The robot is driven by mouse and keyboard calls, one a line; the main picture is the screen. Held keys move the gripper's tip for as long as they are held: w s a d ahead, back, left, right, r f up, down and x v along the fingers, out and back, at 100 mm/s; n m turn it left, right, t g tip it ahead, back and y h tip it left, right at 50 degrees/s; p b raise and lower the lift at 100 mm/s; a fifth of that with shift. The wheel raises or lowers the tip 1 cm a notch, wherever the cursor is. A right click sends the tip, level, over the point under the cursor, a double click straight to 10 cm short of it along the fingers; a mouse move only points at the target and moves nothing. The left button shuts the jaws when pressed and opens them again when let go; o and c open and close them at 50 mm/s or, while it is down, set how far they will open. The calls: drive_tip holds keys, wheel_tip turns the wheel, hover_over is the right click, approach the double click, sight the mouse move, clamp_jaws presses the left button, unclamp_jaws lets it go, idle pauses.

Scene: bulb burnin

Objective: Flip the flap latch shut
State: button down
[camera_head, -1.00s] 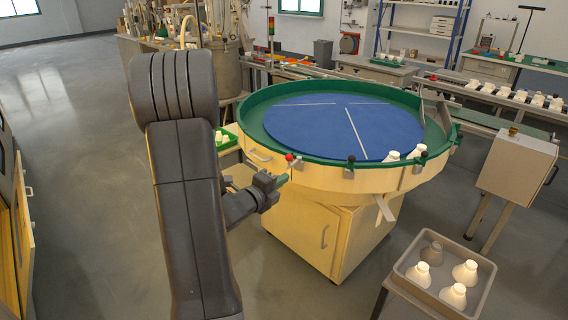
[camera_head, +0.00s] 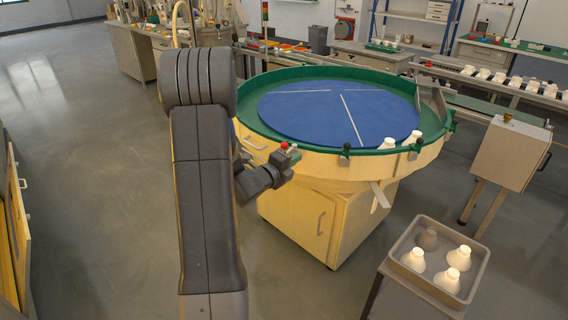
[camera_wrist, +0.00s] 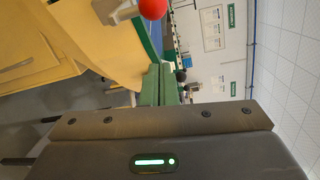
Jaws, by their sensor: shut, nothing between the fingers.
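A small lever with a red ball knob (camera_head: 284,146) sits on the near side of the round table's rim, and it is the likely latch. In the wrist view the red ball (camera_wrist: 153,7) shows at the top edge, beside a pale grey bracket (camera_wrist: 118,12). My gripper (camera_head: 294,153) is at the rim, right by the red knob; contact cannot be told. In the wrist view its green fingers (camera_wrist: 158,85) lie together, empty, below the ball. My gripper partly hides the lever's lower part in the head view.
The round table (camera_head: 330,168) has a green rim and a blue disc (camera_head: 310,112). Black-knobbed clamps (camera_head: 346,150) and white bulbs (camera_head: 388,143) are along the rim to the right. A grey tray (camera_head: 478,262) of bulbs stands at lower right. Open floor lies left.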

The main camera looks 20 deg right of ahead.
drive_tip(key=shift+w+a+r+p, duration=0.1)
drive_tip(key=shift+w+p, duration=0.05)
drive_tip(key=shift+w, duration=0.5)
drive_tip(key=shift+w+a+r+p, duration=0.1)
drive_tip(key=shift+w+a+p, duration=0.1)
drive_tip(key=shift+w, duration=0.45)
drive_tip(key=shift+w+a+r+p, duration=0.1)
drive_tip(key=shift+w+p, duration=0.05)
drive_tip(key=shift+w, duration=0.5)
